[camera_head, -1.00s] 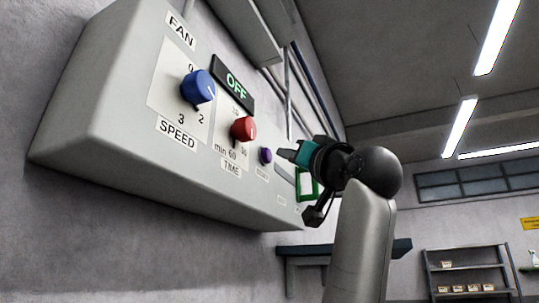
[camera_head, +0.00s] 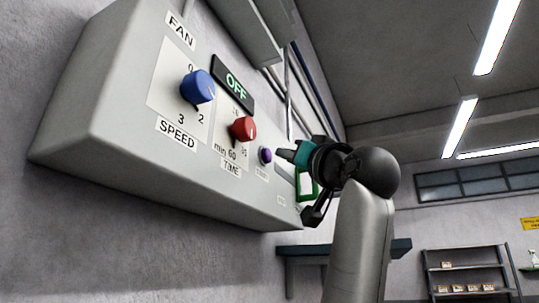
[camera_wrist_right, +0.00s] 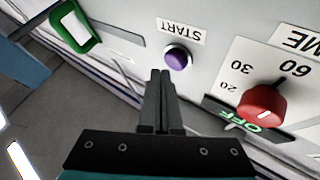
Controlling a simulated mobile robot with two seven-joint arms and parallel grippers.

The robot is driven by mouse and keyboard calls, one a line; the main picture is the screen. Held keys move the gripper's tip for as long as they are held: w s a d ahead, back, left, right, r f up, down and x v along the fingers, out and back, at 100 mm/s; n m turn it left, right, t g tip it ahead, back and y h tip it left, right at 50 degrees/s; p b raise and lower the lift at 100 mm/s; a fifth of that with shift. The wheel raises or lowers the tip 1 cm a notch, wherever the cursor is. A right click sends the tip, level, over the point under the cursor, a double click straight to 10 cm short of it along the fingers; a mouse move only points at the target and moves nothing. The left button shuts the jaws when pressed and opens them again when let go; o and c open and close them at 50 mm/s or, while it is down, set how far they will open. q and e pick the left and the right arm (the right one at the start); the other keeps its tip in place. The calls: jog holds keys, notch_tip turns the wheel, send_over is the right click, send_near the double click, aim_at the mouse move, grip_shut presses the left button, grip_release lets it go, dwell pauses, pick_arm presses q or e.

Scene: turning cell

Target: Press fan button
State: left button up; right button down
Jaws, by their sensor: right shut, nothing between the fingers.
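The fan control box (camera_head: 110,150) is a grey panel on the wall at the left of the head view. It carries a purple START button (camera_head: 265,155), which also shows in the right wrist view (camera_wrist_right: 178,58). A red TIME knob (camera_head: 242,129) and a blue SPEED knob (camera_head: 198,87) sit beside it. The display (camera_head: 234,84) reads OFF in green. My right gripper (camera_head: 280,153) is shut and empty. Its fingertips are close to the purple button; in the right wrist view a small gap shows between them and the button. My left gripper is out of view.
A green-framed item (camera_head: 306,186) is on the panel's far end. A dark wall shelf (camera_head: 330,249) lies beyond my right arm, and a rack with small boxes (camera_head: 466,270) stands far right. The space right of the panel is open.

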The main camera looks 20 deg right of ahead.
jog(key=shift+w+a, duration=0.25)
jog(key=shift+w, duration=0.05)
jog(key=shift+w+a, duration=0.35)
dwell(1.1)
jog(key=shift+s+d, duration=0.1)
jog(key=shift+s+d+b, duration=0.35)
jog(key=shift+s+d, duration=0.15)
jog(key=shift+s, duration=0.05)
jog(key=shift+s+d+b, duration=0.65)
jog(key=shift+s+d, duration=1)
jog(key=shift+s, duration=0.25)
